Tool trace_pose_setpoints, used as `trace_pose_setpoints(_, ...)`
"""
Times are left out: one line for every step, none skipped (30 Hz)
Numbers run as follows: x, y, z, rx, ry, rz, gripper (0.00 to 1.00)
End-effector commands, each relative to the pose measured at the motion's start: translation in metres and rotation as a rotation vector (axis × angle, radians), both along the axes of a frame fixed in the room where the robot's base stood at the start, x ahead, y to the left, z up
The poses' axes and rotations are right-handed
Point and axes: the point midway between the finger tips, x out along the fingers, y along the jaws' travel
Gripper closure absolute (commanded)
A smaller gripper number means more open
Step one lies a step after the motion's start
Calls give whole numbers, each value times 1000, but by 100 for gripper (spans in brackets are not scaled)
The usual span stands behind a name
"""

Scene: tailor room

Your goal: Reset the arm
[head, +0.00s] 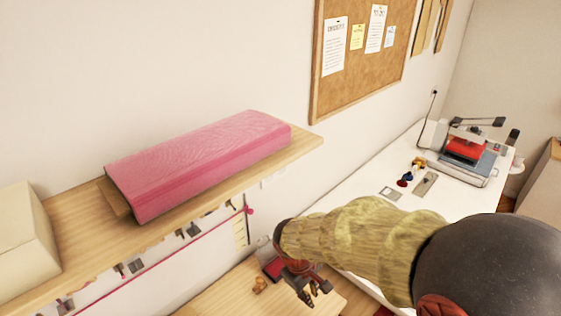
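My arm comes in from the lower right, with a dark rounded link in front and a yellow-green patterned sleeve on the forearm. My gripper (314,293) hangs at the end of the arm, low in the middle of the head view. It points down, and its dark fingers look apart with nothing visible between them. It is in front of and above the wooden tabletop in the picture, to the right of and lower than the shelf. The fingertips are small, so fine detail is hard to see.
A wooden shelf (75,222) holds a pink fabric roll or block (200,165) and a cream box (22,240). A white table (375,235) at right carries a red-and-grey press machine (468,155) and small items. A wooden tabletop (225,300) lies below. A corkboard (362,60) hangs behind.

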Motion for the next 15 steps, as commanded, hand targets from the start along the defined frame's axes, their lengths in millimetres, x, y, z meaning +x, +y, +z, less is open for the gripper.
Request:
trace_pose_setpoints(-13, -10, 5, 30, -18, -76, 87)
trace_pose_setpoints(-22, -16, 9, 47, -26, -120, 87)
trace_pose_setpoints(-33, -22, 15, 71, -37, -176, 87)
trace_pose_setpoints(-42, -27, 19, 90, -45, -217, 87)
trace_pose_setpoints(-50, -31, 22, 108, -53, -257, 87)
trace_pose_setpoints(-60, -36, 26, 133, -67, -306, 87)
trace_pose_setpoints(-69, -40, 29, 151, -77, -340, 87)
trace_pose_setpoints(-76, -44, 31, 170, -89, -374, 87)
trace_pose_setpoints(-86, -48, 34, 194, -104, -414, 87)
trace_pose_setpoints(-94, -52, 35, 214, -117, -443, 87)
trace_pose_setpoints(-101, -55, 36, 232, -131, -469, 87)
trace_pose_setpoints(-109, -59, 38, 257, -152, -502, 87)
trace_pose_setpoints(-116, -62, 38, 276, -168, -522, 87)
trace_pose_setpoints(-121, -65, 39, 294, -188, -542, 87)
trace_pose_setpoints(-128, -69, 40, 317, -215, -564, 87)
